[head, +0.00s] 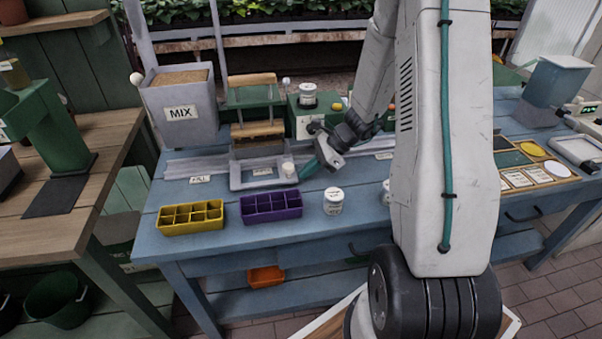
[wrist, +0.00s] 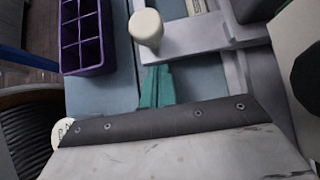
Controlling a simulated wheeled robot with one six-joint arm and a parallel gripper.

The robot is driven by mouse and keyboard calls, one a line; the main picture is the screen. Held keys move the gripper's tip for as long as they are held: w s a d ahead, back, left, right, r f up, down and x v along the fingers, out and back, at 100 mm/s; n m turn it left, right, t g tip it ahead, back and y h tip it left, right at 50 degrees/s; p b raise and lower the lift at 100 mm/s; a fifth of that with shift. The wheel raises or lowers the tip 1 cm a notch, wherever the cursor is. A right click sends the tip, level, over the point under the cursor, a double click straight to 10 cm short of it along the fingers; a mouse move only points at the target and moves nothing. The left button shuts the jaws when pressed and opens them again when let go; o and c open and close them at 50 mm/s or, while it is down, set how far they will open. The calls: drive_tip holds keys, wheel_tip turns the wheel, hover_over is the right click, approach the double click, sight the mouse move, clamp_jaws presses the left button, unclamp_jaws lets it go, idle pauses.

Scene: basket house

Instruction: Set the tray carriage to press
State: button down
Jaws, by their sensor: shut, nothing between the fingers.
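The tray carriage (head: 236,182) is a grey open frame on a long rail, below and in front of the wooden-handled press (head: 256,130). A cream knob (head: 288,168) stands at its right side; the knob also shows in the wrist view (wrist: 146,27). My gripper (head: 307,170) has teal fingers, shut and empty, just right of the knob in the head view. In the wrist view the fingers (wrist: 157,86) point toward the knob's side, and I cannot tell whether they touch it. A label (head: 200,180) lies left along the rail; its small print is hard to read.
A MIX bin (head: 180,125) stands back left. A yellow cell tray (head: 190,218), a purple cell tray (head: 271,207) and a white labelled jar (head: 333,201) stand along the blue bench's front. A green box with a jar (head: 308,95) stands behind my gripper.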

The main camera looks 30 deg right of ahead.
idle(0.3)
drive_tip(key=d, duration=0.1)
drive_tip(key=s+d, duration=0.1)
drive_tip(key=d, duration=0.2)
drive_tip(key=shift+s+d+r, duration=0.3)
drive_tip(key=shift+s, duration=0.05)
drive_tip(key=v, duration=0.8)
drive_tip(key=shift+d+r, duration=0.15)
drive_tip(key=shift+r, duration=0.2)
drive_tip(key=shift+s, duration=0.1)
